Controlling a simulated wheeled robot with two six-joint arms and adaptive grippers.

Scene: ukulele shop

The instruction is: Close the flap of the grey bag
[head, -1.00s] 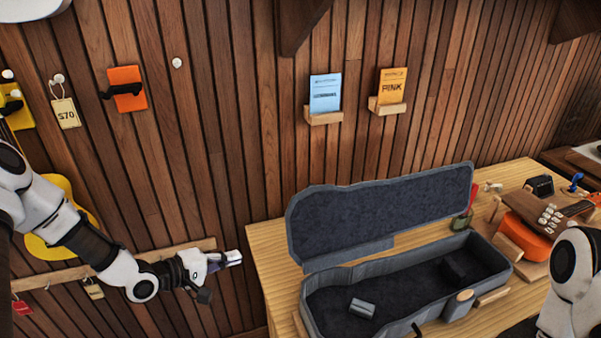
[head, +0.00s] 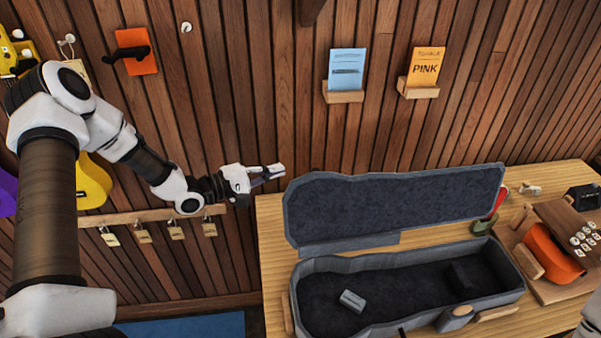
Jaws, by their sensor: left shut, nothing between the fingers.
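The grey bag (head: 420,325) is an open, ukulele-shaped case lying on the wooden table, with a dark lining. Its flap (head: 395,208) stands raised along the back edge, lining facing me. A small grey block (head: 352,301) lies inside the case, and a dark raised part sits inside near its right end. My left gripper (head: 272,172) is shut and empty, beside the upper left corner of the flap, apart from it in the picture. My right gripper is out of view; only a bit of my right arm shows at the lower right corner.
The table (head: 275,245) has bare wood left of the case. An orange object (head: 553,253) on a wooden board stands at right. A blue card (head: 346,69) and an orange card (head: 424,67) sit on wall holders. A rail with tags (head: 142,217) runs along the wall at left.

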